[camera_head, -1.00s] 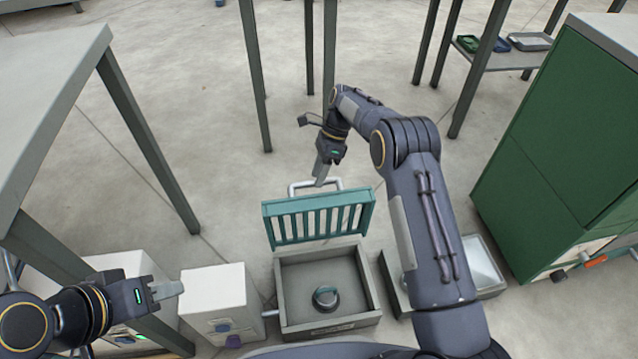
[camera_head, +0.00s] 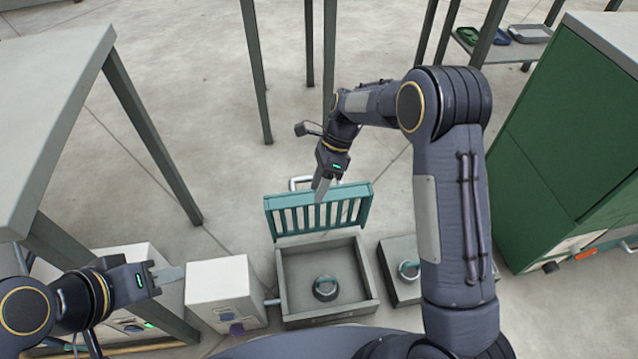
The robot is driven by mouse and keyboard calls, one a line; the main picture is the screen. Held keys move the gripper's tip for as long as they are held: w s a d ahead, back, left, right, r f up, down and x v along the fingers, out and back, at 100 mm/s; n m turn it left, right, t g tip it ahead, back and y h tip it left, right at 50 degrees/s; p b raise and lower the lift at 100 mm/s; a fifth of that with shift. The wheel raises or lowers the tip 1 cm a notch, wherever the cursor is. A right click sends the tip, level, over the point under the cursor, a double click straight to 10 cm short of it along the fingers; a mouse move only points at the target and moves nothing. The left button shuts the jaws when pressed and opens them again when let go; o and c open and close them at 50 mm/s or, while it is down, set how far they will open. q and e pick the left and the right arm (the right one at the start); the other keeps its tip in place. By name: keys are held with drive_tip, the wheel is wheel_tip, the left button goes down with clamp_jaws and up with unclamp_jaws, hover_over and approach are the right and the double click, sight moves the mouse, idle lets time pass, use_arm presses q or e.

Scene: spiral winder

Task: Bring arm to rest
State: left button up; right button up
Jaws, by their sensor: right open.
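My right arm reaches over the middle of the view from the lower right. Its gripper (camera_head: 321,188) points down just above the teal slatted lid (camera_head: 318,209), and I cannot tell from this angle whether it touches the lid. It holds nothing that I can see. My left gripper (camera_head: 176,278) is at the lower left, pointing right, beside the white box (camera_head: 222,281). The gap between its fingers is not clear. The teal lid stands raised at the back of a grey open box (camera_head: 328,312), which has a dark round knob (camera_head: 326,288) inside.
A second grey box (camera_head: 399,262) with a round handle is partly hidden behind my right arm. A green cabinet (camera_head: 570,130) stands at the right. A grey table (camera_head: 50,90) stands at the left. Table legs stand behind. The floor in the middle back is clear.

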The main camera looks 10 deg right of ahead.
idle(0.3)
drive_tip(key=s+d+r+n+t+y, duration=0.1)
drive_tip(key=s+d+r+n+t, duration=0.15)
drive_tip(key=s+d+r, duration=0.35)
drive_tip(key=s+d+r+n+t, duration=0.2)
drive_tip(key=s+d+r+n, duration=0.15)
drive_tip(key=r, duration=0.55)
drive_tip(key=s+d+r+n+t+h, duration=0.1)
drive_tip(key=s+d+n+t, duration=0.1)
drive_tip(key=s+n, duration=0.45)
drive_tip(key=s+d+r+n+t+h, duration=0.1)
drive_tip(key=s+n+t, duration=0.25)
drive_tip(key=s, duration=0.65)
wheel_tip(320, 180, up, 27)
drive_tip(key=p, duration=2.7)
drive_tip(key=shift+d+n+g+p, duration=0.2)
drive_tip(key=shift+n+g+p, duration=0.1)
drive_tip(key=shift+n, duration=0.1)
drive_tip(key=shift+s, duration=0.15)
